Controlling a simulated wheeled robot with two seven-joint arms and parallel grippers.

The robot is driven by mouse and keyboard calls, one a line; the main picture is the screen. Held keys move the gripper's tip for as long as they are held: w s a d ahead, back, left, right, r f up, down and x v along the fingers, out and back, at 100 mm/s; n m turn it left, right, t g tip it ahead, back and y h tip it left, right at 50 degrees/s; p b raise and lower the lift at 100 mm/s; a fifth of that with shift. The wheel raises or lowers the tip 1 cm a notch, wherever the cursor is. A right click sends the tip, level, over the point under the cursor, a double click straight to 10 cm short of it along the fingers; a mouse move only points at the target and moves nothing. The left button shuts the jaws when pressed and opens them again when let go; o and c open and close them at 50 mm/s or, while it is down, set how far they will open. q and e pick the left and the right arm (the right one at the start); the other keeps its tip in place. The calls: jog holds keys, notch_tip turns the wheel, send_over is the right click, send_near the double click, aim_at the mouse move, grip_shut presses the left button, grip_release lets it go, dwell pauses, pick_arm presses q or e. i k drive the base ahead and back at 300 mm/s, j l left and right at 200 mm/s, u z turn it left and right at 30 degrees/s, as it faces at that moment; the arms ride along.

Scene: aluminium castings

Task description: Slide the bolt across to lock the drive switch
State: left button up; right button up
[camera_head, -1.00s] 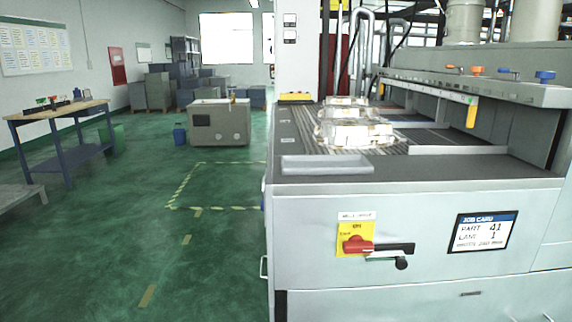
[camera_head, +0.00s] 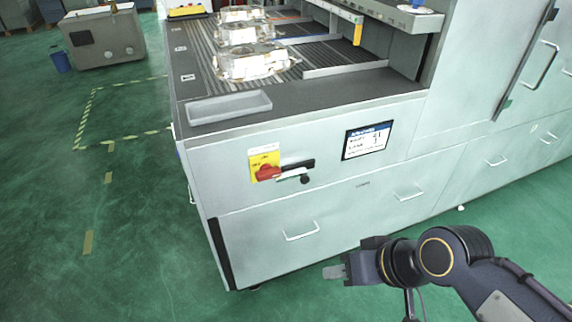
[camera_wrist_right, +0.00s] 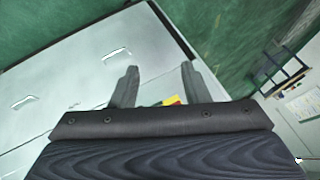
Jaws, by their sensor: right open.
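The drive switch is a red handle (camera_head: 268,172) on a yellow plate (camera_head: 258,161), on the front of the grey machine (camera_head: 240,215). A dark bar with a pale strip and a black knob, the bolt (camera_head: 305,178), sits right of the red handle. My right gripper (camera_head: 334,272) is low at the lower right, in front of the drawers and well apart from the bolt. In the right wrist view its two fingers (camera_wrist_right: 155,88) are spread with nothing between them; a bit of the yellow plate (camera_wrist_right: 171,101) shows beyond. My left gripper is not in view.
A grey tray (camera_head: 228,107) and several castings (camera_head: 250,62) are on top of the machine. Drawer handles (camera_head: 302,232) stick out below. Green floor (camera_head: 120,230) is clear to the left.

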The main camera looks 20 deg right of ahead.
aim_at(302, 172)
jog(key=i+l+z, duration=0.25)
jog(key=i+l, duration=0.15)
jog(key=i+l+z, duration=0.3)
jog(key=i+l, duration=0.15)
